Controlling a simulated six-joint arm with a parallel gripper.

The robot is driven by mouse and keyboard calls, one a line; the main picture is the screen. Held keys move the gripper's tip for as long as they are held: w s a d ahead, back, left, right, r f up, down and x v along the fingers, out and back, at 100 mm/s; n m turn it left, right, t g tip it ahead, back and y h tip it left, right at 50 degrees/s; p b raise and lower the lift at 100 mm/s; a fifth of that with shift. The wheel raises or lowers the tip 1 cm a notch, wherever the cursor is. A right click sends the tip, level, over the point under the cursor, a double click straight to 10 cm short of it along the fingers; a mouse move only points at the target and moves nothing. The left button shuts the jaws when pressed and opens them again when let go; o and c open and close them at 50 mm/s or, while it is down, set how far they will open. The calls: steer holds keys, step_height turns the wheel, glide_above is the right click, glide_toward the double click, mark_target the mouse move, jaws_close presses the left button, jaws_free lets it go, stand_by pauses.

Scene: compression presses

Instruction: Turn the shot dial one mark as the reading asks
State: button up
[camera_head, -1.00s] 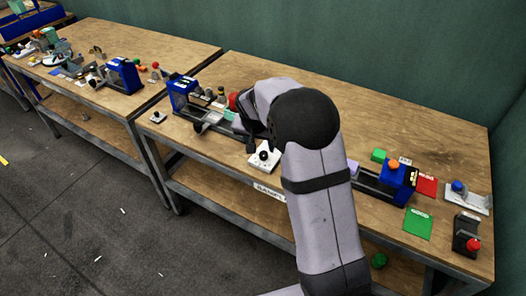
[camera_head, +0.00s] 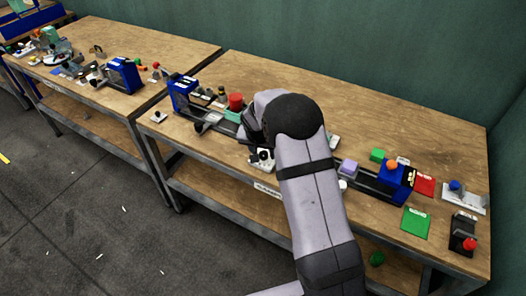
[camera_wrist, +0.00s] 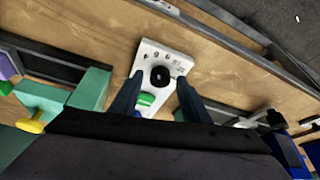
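The shot dial is a round black knob (camera_wrist: 160,76) on a white plate (camera_wrist: 150,52) with small marks around it, too small to read. A green piece (camera_wrist: 146,99) sits on the plate on the near side of the knob. My gripper (camera_wrist: 160,80) is open, its two dark fingers apart, with the knob showing between their tips; I cannot tell contact. In the head view the dial plate (camera_head: 262,164) shows at the bench's front edge, partly hidden by my arm. My fingers are hard to make out there. No reading can be made out.
A blue press (camera_head: 186,95) stands left of the dial and another blue press (camera_head: 396,180) stands to the right. A red knob (camera_head: 236,101) rises behind the dial. Green (camera_head: 417,223) and red (camera_head: 425,186) plates lie on the right.

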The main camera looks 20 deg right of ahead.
steer(key=c, duration=0.9)
steer(key=shift+o, duration=0.2)
steer(key=shift+f+b, duration=0.15)
steer(key=shift+b, duration=0.5)
steer(key=m+b, duration=0.2)
steer(key=b, duration=0.1)
steer(key=shift+w+a+f+h, duration=0.1)
steer(key=shift+h, duration=0.3)
steer(key=shift+w+r+m+g+h+b, duration=0.15)
steer(key=shift+m+g+h+b, duration=0.15)
steer(key=shift+m+b, duration=0.6)
steer(key=shift+s+r+m+g+h+b, duration=0.15)
steer(key=shift+m+g+b, duration=0.25)
steer(key=shift+m+b, duration=0.45)
steer(key=shift+w+m, duration=0.1)
steer(key=shift+m, duration=0.15)
steer(key=o, duration=1)
steer(key=shift+o, duration=0.2)
